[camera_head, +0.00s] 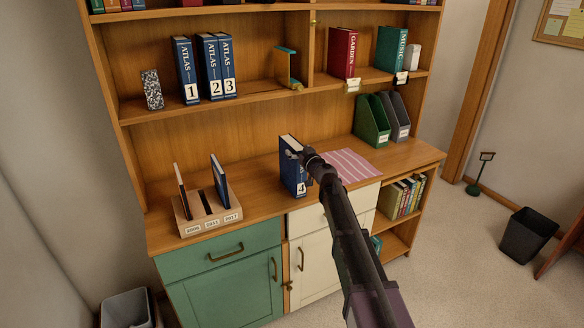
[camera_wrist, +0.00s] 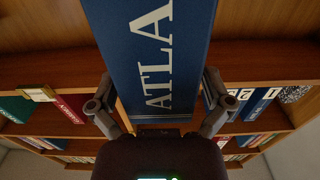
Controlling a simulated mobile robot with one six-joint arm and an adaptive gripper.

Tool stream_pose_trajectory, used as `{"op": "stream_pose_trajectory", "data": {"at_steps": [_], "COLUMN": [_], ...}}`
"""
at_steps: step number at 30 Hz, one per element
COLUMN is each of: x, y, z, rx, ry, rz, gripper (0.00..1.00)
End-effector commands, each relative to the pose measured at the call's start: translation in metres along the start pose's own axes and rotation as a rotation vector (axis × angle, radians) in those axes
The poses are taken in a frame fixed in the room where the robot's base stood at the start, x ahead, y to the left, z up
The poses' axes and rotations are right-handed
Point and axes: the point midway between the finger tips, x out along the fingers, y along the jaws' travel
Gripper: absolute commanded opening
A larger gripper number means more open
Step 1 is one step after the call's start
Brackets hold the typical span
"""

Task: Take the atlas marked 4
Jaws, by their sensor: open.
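The atlas marked 4 (camera_head: 291,176) is a blue book standing upright on the counter of the wooden cabinet. In the wrist view its blue spine (camera_wrist: 160,50), with large white letters ATLA, fills the middle. My gripper (camera_head: 306,157) is at the spine, in front of the book's upper part. In the wrist view my gripper (camera_wrist: 161,100) is open, one finger on each side of the spine. I cannot tell whether either finger touches the book. Atlases marked 1 (camera_head: 186,68), 2 (camera_head: 210,66) and 3 (camera_head: 227,65) stand on the shelf above.
A wooden file holder (camera_head: 208,214) stands left on the counter (camera_head: 262,188). A striped pink cloth (camera_head: 352,163) lies right of the atlas. Green and grey file boxes (camera_head: 371,121) stand behind the cloth. A bookend (camera_head: 290,68) is on the shelf, with free room left of it.

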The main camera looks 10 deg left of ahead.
Motion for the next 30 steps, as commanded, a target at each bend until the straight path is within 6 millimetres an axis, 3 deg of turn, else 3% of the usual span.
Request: {"op": "stream_pose_trajectory", "data": {"at_steps": [4,20,23,29,30], "x": [0.0088,0.0083,0.0083,0.0084,0.0084], "y": [0.0000,-0.0001,-0.0001,-0.0001,-0.0001], "z": [0.0000,0.0000,0.0000,0.0000,0.0000], "rx": [0.000,0.000,0.000,0.000,0.000], "ry": [0.000,0.000,0.000,0.000,0.000], "rz": [0.000,0.000,0.000,0.000,0.000], "gripper": [1.00,1.00,0.76,0.17,0.16]}}
